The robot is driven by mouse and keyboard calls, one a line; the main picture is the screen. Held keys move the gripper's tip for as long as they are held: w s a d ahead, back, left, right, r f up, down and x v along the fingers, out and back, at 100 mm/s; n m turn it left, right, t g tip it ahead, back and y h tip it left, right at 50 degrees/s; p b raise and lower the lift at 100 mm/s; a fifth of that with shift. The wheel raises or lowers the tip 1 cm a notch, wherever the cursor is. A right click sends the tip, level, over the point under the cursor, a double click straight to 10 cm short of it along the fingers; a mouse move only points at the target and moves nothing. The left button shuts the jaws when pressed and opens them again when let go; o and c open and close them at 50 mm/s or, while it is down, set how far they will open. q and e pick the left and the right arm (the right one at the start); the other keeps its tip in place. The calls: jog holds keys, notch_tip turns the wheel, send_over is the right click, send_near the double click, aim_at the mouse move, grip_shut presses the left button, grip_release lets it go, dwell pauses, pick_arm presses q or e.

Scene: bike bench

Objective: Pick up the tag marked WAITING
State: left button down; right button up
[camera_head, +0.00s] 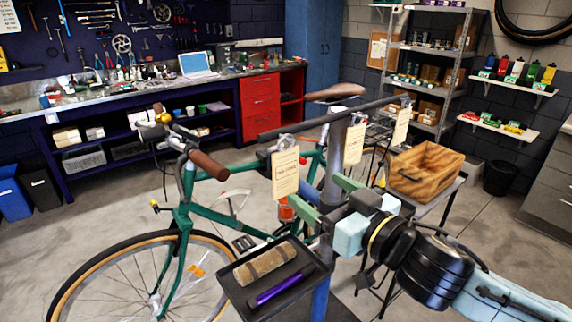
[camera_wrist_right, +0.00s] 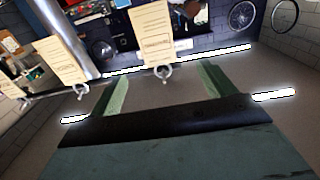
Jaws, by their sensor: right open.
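Three cream paper tags hang in a row: a near one (camera_head: 285,173), a middle one (camera_head: 353,145) and a far one (camera_head: 401,125). Their printing is too small to read, so I cannot tell which is marked WAITING. My right gripper (camera_head: 318,187) is open and empty, its green fingers close to the near tag. In the right wrist view a tag (camera_wrist_right: 152,32) with a metal ring lies ahead, with the ring seen between the fingertips (camera_wrist_right: 162,75). Two more tags (camera_wrist_right: 62,60) (camera_wrist_right: 10,82) show to its left. My left gripper is out of view.
A green bicycle (camera_head: 190,215) stands behind the grey post (camera_head: 335,150). A black tray (camera_head: 240,297) with a brown roll (camera_head: 264,262) and a purple tool (camera_head: 277,286) sits below the gripper. A wooden crate (camera_head: 427,170) stands right of the tags.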

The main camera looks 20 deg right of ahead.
aim_at(287, 164)
jog(key=p+x, duration=0.1)
jog(key=x, duration=0.7)
jog(key=shift+p, duration=0.35)
jog(key=shift+d+p+x, duration=0.15)
jog(key=shift+p+x, duration=0.3)
jog(key=shift+x, duration=0.85)
jog(key=shift+d+p+x, duration=0.1)
jog(key=shift+p+x, duration=0.3)
jog(key=shift+x, duration=0.9)
jog(key=shift+r, duration=0.1)
jog(key=shift+c, duration=0.3)
jog(key=c, duration=1)
